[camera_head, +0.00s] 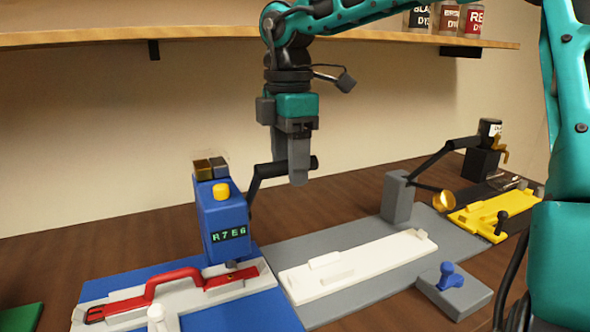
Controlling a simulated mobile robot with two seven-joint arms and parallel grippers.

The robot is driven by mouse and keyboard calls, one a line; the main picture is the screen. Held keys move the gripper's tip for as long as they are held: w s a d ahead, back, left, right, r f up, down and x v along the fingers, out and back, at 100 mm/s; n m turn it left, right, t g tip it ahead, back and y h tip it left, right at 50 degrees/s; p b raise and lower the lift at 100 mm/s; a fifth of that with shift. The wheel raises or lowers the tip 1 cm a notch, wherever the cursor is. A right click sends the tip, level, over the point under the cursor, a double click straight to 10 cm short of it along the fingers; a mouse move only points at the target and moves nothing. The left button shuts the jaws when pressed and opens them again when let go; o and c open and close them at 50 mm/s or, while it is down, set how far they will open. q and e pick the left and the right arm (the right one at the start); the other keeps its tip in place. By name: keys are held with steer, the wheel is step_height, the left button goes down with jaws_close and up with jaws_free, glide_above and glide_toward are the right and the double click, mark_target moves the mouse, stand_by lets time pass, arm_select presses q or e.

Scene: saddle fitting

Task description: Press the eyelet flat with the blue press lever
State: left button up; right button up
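The blue press (220,225) stands at left centre, with a yellow button on top and a display reading R7E6. Its black lever (262,172) rises at its right side and ends in a crosswise bar. My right gripper (293,168) points down at this bar, one finger in front of it and the other behind. The fingers look shut on the bar. A red part (170,283) lies in a pale fixture (255,282) on a blue mat, partly under the press head. I cannot make out the eyelet. My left gripper is out of view.
An empty white fixture (370,265) lies on a grey mat beside a grey post (397,200). A small blue knob (449,277) sits on a grey block (465,298). A yellow fixture (485,215) is at right. A shelf (200,27) runs along the wall above.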

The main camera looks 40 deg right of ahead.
steer(key=shift+r, duration=0.1)
step_height(320, 180, up, 6)
steer(key=p, duration=0.4)
steer(key=shift+w+p, duration=0.1)
steer(key=shift+p, duration=0.25)
stand_by(0.4)
